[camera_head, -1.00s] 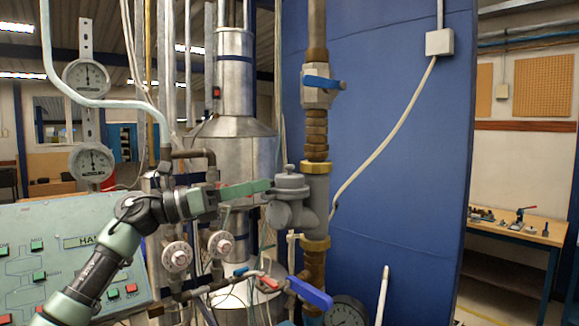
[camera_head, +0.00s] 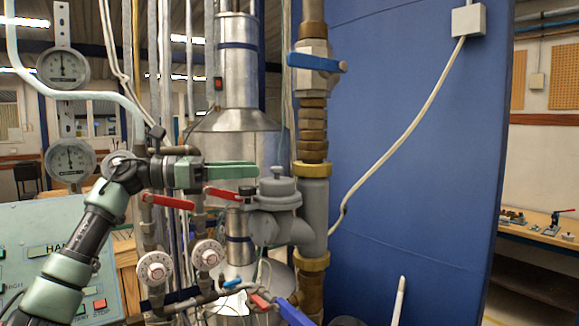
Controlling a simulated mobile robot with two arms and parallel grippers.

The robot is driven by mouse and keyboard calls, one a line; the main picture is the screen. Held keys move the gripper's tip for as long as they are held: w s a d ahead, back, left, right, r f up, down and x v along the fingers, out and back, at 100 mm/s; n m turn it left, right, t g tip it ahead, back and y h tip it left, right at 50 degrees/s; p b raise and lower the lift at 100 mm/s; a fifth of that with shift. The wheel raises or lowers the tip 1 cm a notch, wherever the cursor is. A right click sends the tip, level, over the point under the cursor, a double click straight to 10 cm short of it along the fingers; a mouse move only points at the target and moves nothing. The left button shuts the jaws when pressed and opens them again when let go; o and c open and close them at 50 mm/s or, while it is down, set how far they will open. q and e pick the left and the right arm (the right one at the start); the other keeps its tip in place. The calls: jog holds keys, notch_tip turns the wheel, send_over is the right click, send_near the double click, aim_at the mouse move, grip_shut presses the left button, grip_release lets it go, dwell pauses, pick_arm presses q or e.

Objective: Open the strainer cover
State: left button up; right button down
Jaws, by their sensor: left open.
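The grey strainer (camera_head: 312,210) sits on the vertical pipe, and its round grey cover (camera_head: 277,190) with a small knob on top faces up on the left branch. The cover is seated on the strainer body. My left gripper (camera_head: 256,172) comes in from the left with its green fingers pointing right. Its fingertips are just left of the cover's knob, at about knob height in the picture. It is open and holds nothing. One finger largely hides the other, and I cannot tell the depth gap to the cover. My right gripper is not in view.
A blue-handled valve (camera_head: 317,63) is on the pipe above the strainer. Red valve handles (camera_head: 168,201) and white dials (camera_head: 154,268) stand below my left arm. A metal column (camera_head: 238,150) is behind. A blue panel (camera_head: 420,150) fills the right.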

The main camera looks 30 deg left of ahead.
aim_at(276, 167)
pick_arm(q)
jog(key=d+p, duration=0.1)
jog(key=w+d, duration=0.1)
jog(key=w+d+r+p, duration=0.1)
jog(key=shift+d+p, duration=0.35)
jog(key=shift+d, duration=0.05)
jog(key=shift+f+p+x, duration=0.2)
jog(key=shift+p+x, duration=0.2)
jog(key=shift+x, duration=0.75)
jog(key=shift+w+f, duration=0.1)
jog(key=shift+w, duration=0.3)
jog(key=shift+s, duration=0.1)
jog(key=c, duration=0.4)
grip_shut()
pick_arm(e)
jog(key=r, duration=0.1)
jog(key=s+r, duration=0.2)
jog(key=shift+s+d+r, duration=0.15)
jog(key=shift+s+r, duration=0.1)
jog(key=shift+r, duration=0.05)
